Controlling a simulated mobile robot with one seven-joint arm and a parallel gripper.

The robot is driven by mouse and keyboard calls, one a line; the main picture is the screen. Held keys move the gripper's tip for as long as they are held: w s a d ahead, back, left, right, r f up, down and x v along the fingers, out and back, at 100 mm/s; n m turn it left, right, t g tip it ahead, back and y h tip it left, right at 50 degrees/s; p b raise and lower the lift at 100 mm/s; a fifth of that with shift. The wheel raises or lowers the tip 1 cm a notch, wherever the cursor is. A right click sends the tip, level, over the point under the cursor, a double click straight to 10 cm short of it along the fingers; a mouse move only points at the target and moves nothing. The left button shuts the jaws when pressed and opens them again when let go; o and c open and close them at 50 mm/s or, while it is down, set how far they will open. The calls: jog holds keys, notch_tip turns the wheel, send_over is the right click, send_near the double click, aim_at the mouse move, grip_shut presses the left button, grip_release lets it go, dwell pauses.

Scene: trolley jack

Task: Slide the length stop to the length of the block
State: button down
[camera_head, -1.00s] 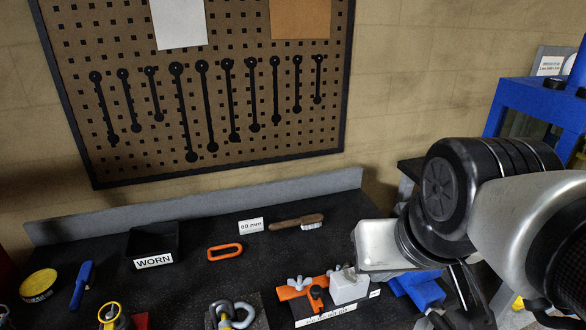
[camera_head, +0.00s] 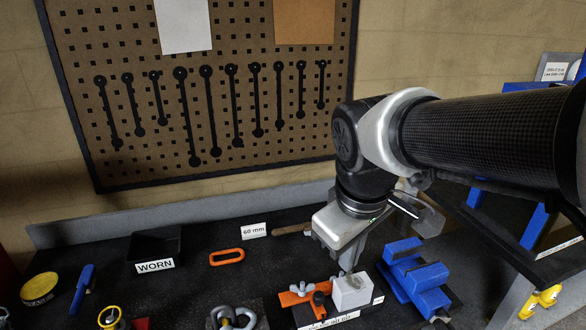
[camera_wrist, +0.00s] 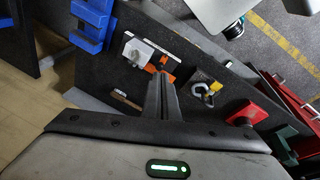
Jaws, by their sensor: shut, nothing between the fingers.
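The length stop (camera_head: 300,295) is an orange piece with a wing screw, on a small fixture with a scale label (camera_head: 333,320) along its front. A pale grey block (camera_head: 351,292) sits at the fixture's right end, beside the stop. My gripper (camera_head: 350,267) points down just behind and above the block, shut and empty. In the wrist view, the shut fingers (camera_wrist: 161,80) reach toward the orange stop (camera_wrist: 164,62), with the pale block (camera_wrist: 138,50) to its left. Whether the fingers touch the fixture cannot be told. A "60 mm" card (camera_head: 254,231) stands behind.
A blue vise (camera_head: 415,278) stands right of the fixture. Metal shackle hardware (camera_head: 230,318) lies to its left. An orange ring (camera_head: 227,257), a black WORN bin (camera_head: 155,247) and a partly hidden brush (camera_head: 290,229) lie farther back. The bench between them is clear.

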aim_at(320, 293)
jog(key=w+a+f+n+g+h+b, duration=0.1)
jog(key=w+a+f+n+h, duration=0.1)
jog(key=w+a+f+n, duration=0.35)
jog(key=w+a+f+n+g+h+b, duration=0.1)
jog(key=w+a+f+n+h, duration=0.15)
jog(key=a+f+n, duration=0.6)
jog(key=shift+y, duration=0.45)
jog(key=w+d+f, duration=0.1)
jog(key=d+f, duration=0.1)
jog(key=f, duration=0.1)
jog(key=d+f, duration=0.2)
jog(key=f, duration=0.1)
jog(key=w+d+f, duration=0.1)
jog(key=d+f, duration=0.1)
jog(key=f, duration=0.1)
jog(key=shift+w+d+f+p, duration=0.3)
jog(key=shift+w+d, duration=0.15)
jog(key=shift+d, duration=0.3)
jog(key=d, duration=0.1)
jog(key=w+d, duration=0.1)
jog(key=d, duration=0.1)
jog(key=shift+d, duration=0.3)
jog(key=shift+a, duration=0.1)
